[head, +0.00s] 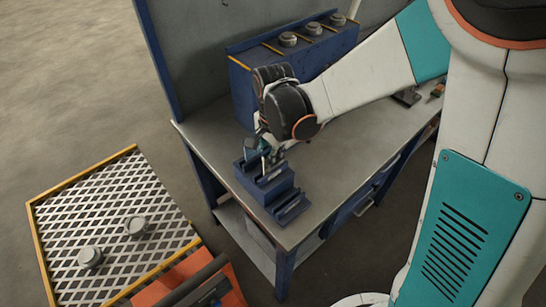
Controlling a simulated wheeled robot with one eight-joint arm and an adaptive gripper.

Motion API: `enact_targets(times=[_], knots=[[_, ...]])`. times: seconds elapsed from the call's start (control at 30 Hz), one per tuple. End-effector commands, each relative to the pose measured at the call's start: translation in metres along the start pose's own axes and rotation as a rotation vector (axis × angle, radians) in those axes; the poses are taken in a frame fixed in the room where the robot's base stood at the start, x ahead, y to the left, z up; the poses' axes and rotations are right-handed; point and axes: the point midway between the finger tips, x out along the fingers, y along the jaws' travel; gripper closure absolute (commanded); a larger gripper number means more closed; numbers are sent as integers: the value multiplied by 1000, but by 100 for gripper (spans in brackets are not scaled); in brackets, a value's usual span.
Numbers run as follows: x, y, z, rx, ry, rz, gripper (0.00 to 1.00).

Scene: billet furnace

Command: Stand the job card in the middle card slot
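A blue stepped rack (272,196) with slots stands at the near left corner of the grey workbench. My gripper (268,158) points down at the rear of this rack, close above it or at it. A small teal-blue piece (252,147) shows beside the fingers; I cannot tell whether it is the job card or part of the gripper. The fingers are too small and partly hidden by my wrist to show whether they are open or shut. I cannot make out which slot lies under the gripper.
A blue box (243,95) with several round grey parts on top stands at the back of the grey workbench (217,150). A mesh platform (75,215) with two round parts lies at lower left. Small tools (408,97) lie on the bench at right.

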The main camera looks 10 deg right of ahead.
Motion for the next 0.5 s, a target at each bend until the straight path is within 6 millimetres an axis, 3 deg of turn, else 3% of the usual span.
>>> enact_targets(times=[0.33, 0.47, 0.5], knots=[[2, 0, 0, 0, 0, 0, 100], [2, 0, 0, 0, 0, 0, 72], [2, 0, 0, 0, 0, 0, 72]])
